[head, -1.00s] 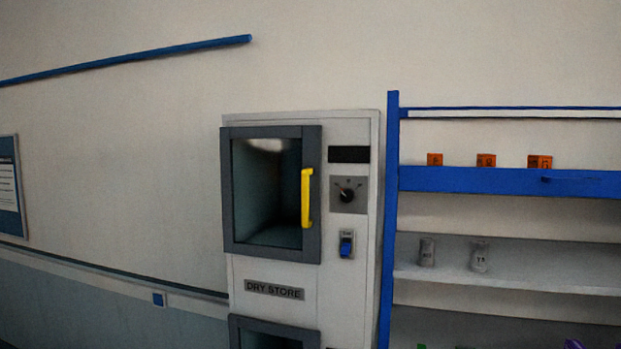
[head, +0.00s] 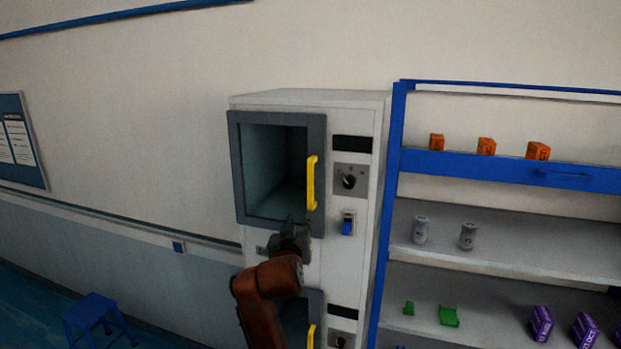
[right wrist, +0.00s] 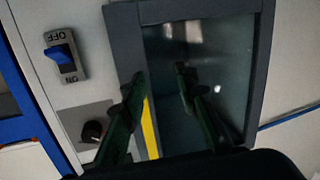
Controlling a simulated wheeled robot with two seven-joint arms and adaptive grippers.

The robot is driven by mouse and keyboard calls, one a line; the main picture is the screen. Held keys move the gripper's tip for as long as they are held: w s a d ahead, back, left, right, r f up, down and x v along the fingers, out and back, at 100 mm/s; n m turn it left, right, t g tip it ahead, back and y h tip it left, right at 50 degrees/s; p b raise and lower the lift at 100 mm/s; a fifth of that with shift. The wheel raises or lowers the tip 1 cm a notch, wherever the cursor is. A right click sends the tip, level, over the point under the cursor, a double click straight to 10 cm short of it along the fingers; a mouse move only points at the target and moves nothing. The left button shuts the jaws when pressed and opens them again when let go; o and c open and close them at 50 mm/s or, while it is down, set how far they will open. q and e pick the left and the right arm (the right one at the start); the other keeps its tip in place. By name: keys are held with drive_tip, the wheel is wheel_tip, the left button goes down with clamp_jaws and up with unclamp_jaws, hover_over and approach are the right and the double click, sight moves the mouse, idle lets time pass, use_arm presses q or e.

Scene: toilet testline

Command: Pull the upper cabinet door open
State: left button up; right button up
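The upper cabinet door (head: 240,170) has a dark grey frame, a glass pane and a vertical yellow handle (head: 311,183) on its right side. It looks shut. My right gripper (head: 292,222) is in front of the door's lower edge, just below and left of the handle. In the right wrist view the gripper (right wrist: 160,75) is open, with its two dark fingers apart. The yellow handle (right wrist: 150,130) shows between them, close beside the left finger and partly hidden by it. I cannot tell whether they touch. My left gripper is not in view.
A dial (head: 348,178) and a blue switch (head: 347,226) sit right of the door. A lower door with a yellow handle (head: 311,336) is below. A blue-framed shelf (head: 480,170) with small items stands at the right. A blue stool (head: 95,313) stands at lower left.

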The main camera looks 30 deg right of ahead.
drive_tip(key=m+h+p, duration=0.1)
drive_tip(key=m, duration=0.1)
approach(310, 185)
drive_tip(key=x, duration=0.3)
drive_tip(key=p+x, duration=0.3)
drive_tip(key=x, duration=0.3)
drive_tip(key=shift+w+d, duration=0.25)
drive_tip(key=shift+d, duration=0.05)
drive_tip(key=shift+w+d+p, duration=0.25)
drive_tip(key=shift+w+p, duration=0.05)
drive_tip(key=shift+w, duration=0.15)
drive_tip(key=shift+c, duration=0.7)
clamp_jaws()
